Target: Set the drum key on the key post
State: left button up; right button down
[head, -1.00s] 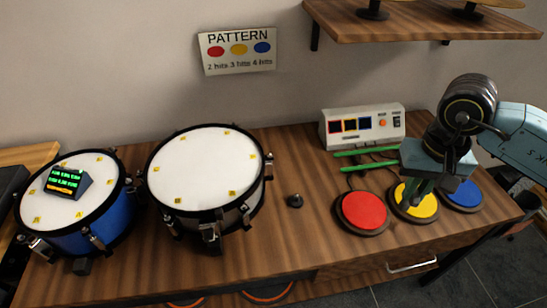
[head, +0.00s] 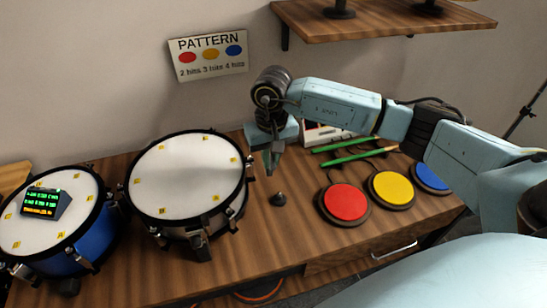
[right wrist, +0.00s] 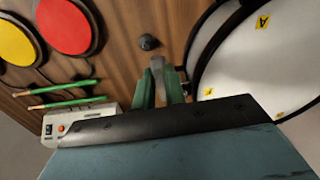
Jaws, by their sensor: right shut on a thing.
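The key post (head: 278,199) is a small dark knob on a round base on the bench, between the white-headed drum and the red pad. It also shows in the right wrist view (right wrist: 149,42), just beyond the fingertips. My right gripper (head: 272,163) points down above and slightly behind the post in the head view. Its green fingers are shut on the drum key, a small grey metal piece (right wrist: 157,64) at their tips in the right wrist view. The fingers hide most of the key. A gap shows between key and post. My left gripper is not in view.
The white-headed drum (head: 187,175) stands close left of the post. Red (head: 345,201), yellow (head: 391,186) and blue (head: 431,176) pads lie to the right. Green sticks (head: 355,158) and a white control box (head: 325,132) are behind. A shelf (head: 385,22) overhangs the back.

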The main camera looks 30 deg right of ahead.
jog(key=d+f, duration=0.4)
jog(key=b, duration=0.2)
send_over(282, 196)
jog(key=shift+f, duration=2.3)
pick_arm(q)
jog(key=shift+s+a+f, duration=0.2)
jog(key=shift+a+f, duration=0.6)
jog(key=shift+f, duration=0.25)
pick_arm(e)
jog(key=shift+a+m, duration=0.25)
jog(key=shift+m, duration=0.15)
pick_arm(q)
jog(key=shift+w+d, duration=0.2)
pick_arm(e)
jog(key=shift+w, duration=0.1)
pick_arm(q)
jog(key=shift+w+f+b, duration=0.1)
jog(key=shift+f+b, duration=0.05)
jog(key=shift+b, duration=0.2)
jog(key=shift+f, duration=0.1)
pick_arm(e)
jog(key=shift+f, duration=0.1)
pick_arm(q)
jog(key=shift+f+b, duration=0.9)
jog(key=shift+b, duration=0.15)
pick_arm(e)
jog(key=shift+f, duration=0.9)
